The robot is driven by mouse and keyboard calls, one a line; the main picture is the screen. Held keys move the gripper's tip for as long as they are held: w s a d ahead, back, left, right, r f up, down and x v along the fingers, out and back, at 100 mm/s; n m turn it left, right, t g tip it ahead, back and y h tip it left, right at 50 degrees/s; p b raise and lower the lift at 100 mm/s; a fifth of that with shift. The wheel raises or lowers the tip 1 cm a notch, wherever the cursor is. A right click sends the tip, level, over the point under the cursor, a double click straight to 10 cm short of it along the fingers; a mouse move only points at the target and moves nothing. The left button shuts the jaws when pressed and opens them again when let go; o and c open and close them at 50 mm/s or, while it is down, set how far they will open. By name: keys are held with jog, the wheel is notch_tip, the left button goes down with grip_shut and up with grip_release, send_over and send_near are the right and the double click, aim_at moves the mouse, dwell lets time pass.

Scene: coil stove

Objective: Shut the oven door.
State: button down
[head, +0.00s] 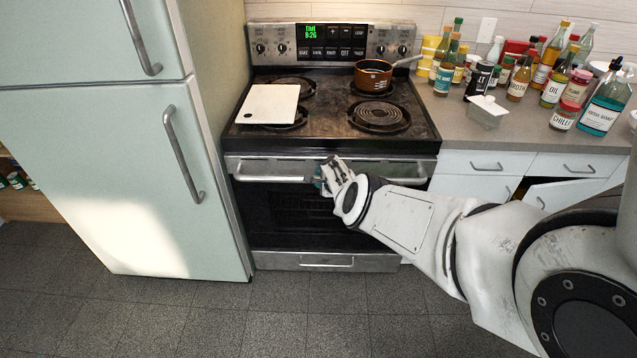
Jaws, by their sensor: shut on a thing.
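The oven door (285,215) is the dark glass front of the stove (330,100), with a silver handle bar (270,178) across its top. The door stands upright or nearly so; I cannot tell whether a narrow gap is left at its top. My gripper (325,178) is at the middle of the handle and shut on it. My wrist and arm reach in from the right and hide the right part of the handle and door.
A pale green fridge (110,140) stands close on the left. A brown pot (373,75) and a white board (268,104) are on the cooktop. Bottles crowd the right counter (455,125). A cabinet door (560,195) below looks ajar. The floor in front is clear.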

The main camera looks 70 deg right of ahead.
jog(key=shift+s+d+f, duration=0.1)
jog(key=shift+f, duration=0.1)
dwell(0.3)
jog(key=c, duration=0.8)
grip_release()
jog(key=shift+c, duration=0.2)
jog(key=shift+d, duration=0.1)
jog(key=shift+r, duration=0.2)
jog(key=shift+r+p, duration=0.1)
jog(key=shift+p, duration=0.25)
jog(key=shift+s+a+r+p, duration=0.25)
jog(key=shift+a+r+p, duration=0.15)
jog(key=shift+p, duration=0.5)
jog(key=p+v, duration=0.5)
jog(key=v, duration=0.4)
jog(key=shift+s+a+f, duration=0.2)
jog(key=shift+f, duration=0.05)
